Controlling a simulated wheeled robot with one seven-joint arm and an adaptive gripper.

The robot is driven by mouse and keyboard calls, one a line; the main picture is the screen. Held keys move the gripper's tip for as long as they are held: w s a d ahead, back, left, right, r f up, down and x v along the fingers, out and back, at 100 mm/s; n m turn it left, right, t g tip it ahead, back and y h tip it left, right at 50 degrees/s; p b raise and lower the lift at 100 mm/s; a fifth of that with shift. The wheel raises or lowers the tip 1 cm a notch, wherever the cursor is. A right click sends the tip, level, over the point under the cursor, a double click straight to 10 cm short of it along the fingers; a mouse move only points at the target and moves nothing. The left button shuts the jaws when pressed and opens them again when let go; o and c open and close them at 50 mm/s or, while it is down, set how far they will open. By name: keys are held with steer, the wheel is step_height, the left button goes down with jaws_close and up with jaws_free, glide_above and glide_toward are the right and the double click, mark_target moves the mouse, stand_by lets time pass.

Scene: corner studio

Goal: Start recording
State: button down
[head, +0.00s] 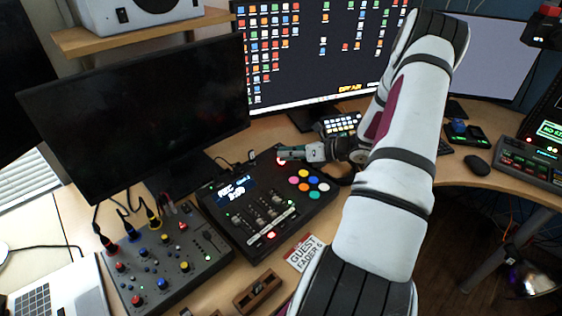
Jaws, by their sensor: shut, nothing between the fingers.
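A black audio mixer console (228,222) lies on the curved wooden desk. It has sliders, a cluster of round coloured pads (308,184) and a small lit screen (237,190) with white text too small to read with certainty. A small red-lit button (281,161) shows near its far edge. My gripper (282,154) is shut and empty, with its tips at this red-lit button. I cannot tell whether the tips touch it. My white arm comes in from the lower right and hides part of the desk.
A second mixer (165,268) with coloured knobs and plugged cables stands at the left, by a laptop (62,292). A dark monitor (140,115) and a lit monitor (300,50) stand behind.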

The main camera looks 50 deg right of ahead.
stand_by(0.3)
steer(key=shift+s+r+p, duration=0.2)
steer(key=shift+r+p, duration=0.15)
steer(key=shift+r, duration=0.05)
steer(key=s+r+p, duration=0.2)
steer(key=r, duration=0.1)
steer(key=r+p, duration=0.2)
steer(key=shift+s+a+r, duration=0.1)
steer(key=shift+s+r, duration=0.05)
steer(key=shift+s, duration=0.25)
stand_by(0.9)
